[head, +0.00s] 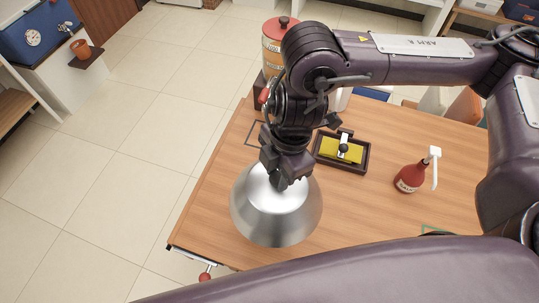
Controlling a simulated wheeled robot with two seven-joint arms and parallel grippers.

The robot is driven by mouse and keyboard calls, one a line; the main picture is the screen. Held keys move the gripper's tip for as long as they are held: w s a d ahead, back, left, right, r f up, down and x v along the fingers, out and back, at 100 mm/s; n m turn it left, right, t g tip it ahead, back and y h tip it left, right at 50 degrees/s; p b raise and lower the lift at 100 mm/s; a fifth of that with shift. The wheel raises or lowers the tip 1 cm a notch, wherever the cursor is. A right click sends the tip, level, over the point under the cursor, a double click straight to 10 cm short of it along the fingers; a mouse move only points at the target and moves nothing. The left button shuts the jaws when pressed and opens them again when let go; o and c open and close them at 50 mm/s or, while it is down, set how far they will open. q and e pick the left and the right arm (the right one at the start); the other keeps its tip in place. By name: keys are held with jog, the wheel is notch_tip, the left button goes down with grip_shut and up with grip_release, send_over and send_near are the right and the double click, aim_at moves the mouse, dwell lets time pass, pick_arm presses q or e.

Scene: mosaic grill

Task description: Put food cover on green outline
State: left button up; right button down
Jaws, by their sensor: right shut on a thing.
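The food cover (272,217) is a shiny steel dome near the table's front left. My right gripper (283,178) comes down over it from above and is shut on its top. The fingertips and the knob are mostly hidden by the gripper. I cannot tell whether the cover's rim touches the table. A piece of a green outline (431,228) shows on the table at the lower right, mostly hidden by my own arm. It lies well to the right of the cover. My left gripper is not in view.
A dark tray with a yellow sponge-like block (342,149) lies behind the cover. A red pump bottle (411,177) stands on the right. A red-lidded canister (279,42) is at the back. Bare wooden table (352,208) lies between the cover and the bottle.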

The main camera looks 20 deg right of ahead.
jog(key=shift+r, duration=0.2)
jog(key=shift+w+d+f+m, duration=0.2)
jog(key=shift+w+m, duration=0.15)
jog(key=shift+m, duration=0.15)
jog(key=w+d+m+b, duration=0.1)
jog(key=w+m, duration=0.1)
jog(key=m, duration=0.1)
jog(key=w+d+f+m+t+b, duration=0.1)
jog(key=m, duration=0.2)
jog(key=w+d+f+m+b, duration=0.1)
jog(key=w+m+b, duration=0.1)
jog(key=m, duration=0.1)
jog(key=shift+w+d, duration=0.3)
jog(key=shift+w, duration=0.05)
jog(key=w+d+m+t+h+b, duration=0.1)
jog(key=w+d+m+b, duration=0.2)
jog(key=w+m, duration=0.3)
jog(key=shift+d+m+h, duration=0.4)
jog(key=shift+d+m, duration=0.5)
jog(key=shift+m, duration=1.6)
jog(key=shift+f, duration=0.1)
